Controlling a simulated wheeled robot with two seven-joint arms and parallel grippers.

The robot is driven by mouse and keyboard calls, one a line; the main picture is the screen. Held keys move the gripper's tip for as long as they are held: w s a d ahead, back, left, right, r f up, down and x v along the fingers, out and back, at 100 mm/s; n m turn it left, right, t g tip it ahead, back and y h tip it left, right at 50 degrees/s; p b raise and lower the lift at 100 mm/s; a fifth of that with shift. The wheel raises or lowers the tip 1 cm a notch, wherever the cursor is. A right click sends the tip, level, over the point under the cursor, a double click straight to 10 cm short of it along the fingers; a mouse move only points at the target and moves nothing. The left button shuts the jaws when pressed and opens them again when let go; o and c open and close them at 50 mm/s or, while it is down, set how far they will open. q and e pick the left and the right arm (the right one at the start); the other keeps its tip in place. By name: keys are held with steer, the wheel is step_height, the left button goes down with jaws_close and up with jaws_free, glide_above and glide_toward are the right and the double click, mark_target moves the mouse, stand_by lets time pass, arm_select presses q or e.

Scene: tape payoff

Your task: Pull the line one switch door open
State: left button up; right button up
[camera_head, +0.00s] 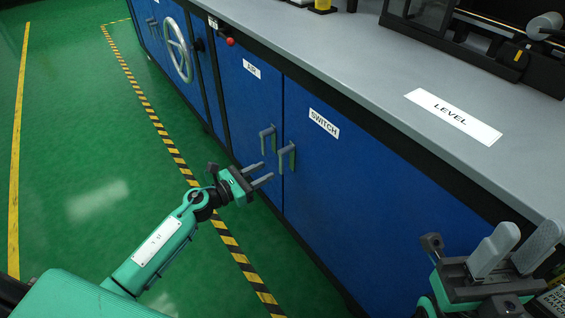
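The blue switch door (330,190) carries a white SWITCH label (324,123) and a grey bar handle (287,157) near its left edge. The door looks closed, flush with the cabinet front. My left gripper (263,174) is open and empty, its two fingers pointing toward the cabinet just left of and a little below the switch door's handle. It appears apart from the handle. My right gripper (516,248) is open and empty at the lower right, with its fingers up near the counter edge.
The blue AIR door (245,110) beside it has its own handle (267,139), close to my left gripper. A valve wheel (177,49) and a red knob (230,41) sit further left. The grey countertop (330,50) holds a LEVEL label and machinery. Green floor lies open on the left.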

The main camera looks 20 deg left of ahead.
mark_target(280, 163)
arm_select(q)
steer(key=x, duration=0.7)
steer(key=shift+w+d, duration=0.1)
steer(key=shift+w, duration=0.1)
jaws_close()
